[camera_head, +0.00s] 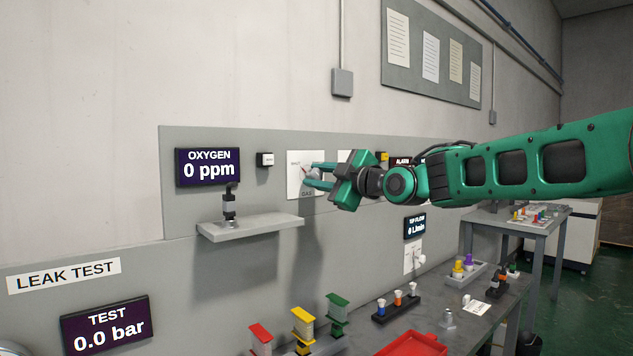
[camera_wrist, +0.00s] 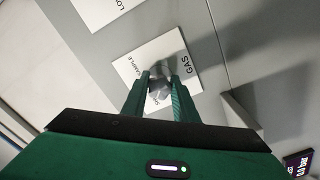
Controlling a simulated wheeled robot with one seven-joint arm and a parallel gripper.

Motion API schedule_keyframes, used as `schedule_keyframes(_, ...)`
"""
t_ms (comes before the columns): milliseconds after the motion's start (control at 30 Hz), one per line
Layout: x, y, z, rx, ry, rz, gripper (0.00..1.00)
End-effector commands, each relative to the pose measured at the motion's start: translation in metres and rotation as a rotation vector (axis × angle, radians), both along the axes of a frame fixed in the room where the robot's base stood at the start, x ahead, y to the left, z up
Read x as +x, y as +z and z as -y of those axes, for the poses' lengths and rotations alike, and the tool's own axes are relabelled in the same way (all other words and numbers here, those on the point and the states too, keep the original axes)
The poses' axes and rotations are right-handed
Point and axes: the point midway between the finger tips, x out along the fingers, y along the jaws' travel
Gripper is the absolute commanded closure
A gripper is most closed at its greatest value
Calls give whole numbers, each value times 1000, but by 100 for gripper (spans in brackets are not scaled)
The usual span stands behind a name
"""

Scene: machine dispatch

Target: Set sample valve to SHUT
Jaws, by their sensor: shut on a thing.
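The sample valve is a small grey knob (camera_head: 313,174) on a white plate (camera_head: 293,187) marked GAS, mounted on the grey wall panel. In the wrist view the knob (camera_wrist: 159,88) sits between the fingers, on the plate (camera_wrist: 185,50) with the words SAMPLE and GAS legible and another word partly hidden by the fingers. My gripper (camera_head: 310,175) reaches in from the right and is shut on the knob; its fingertips also show in the wrist view (camera_wrist: 159,80). The knob's exact pointing is hard to tell.
An OXYGEN display (camera_head: 209,168) reads 0 ppm, left of the plate. A shelf (camera_head: 250,227) holding a dark fitting juts out below it. Another white plate lies partly behind my gripper. The bench below carries coloured parts and a red tray (camera_head: 413,346).

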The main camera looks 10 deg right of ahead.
Motion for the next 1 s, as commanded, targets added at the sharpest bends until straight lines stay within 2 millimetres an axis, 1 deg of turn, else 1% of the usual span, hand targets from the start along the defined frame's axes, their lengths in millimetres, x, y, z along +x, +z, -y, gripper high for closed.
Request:
schedule_keyframes(33, 0, -6, 0, -4, 0, -11, 96)
schedule_keyframes(100, 0, -6, 0, -3, 0, -11, 96)
schedule_keyframes(133, 0, -6, 0, -3, 1, -12, 67)
schedule_keyframes(167, 0, -6, 0, -3, 1, -12, 60)
schedule_keyframes(200, 0, -5, 0, -2, 1, -11, 55)
schedule_keyframes(467, 0, -2, 0, -1, 1, -5, 55)
schedule_keyframes(567, -4, -2, 2, 0, 0, -4, 55)
schedule_keyframes(667, -13, -1, 8, 0, 1, -4, 55)
schedule_keyframes(1000, -63, -2, 43, 0, -1, -5, 55)
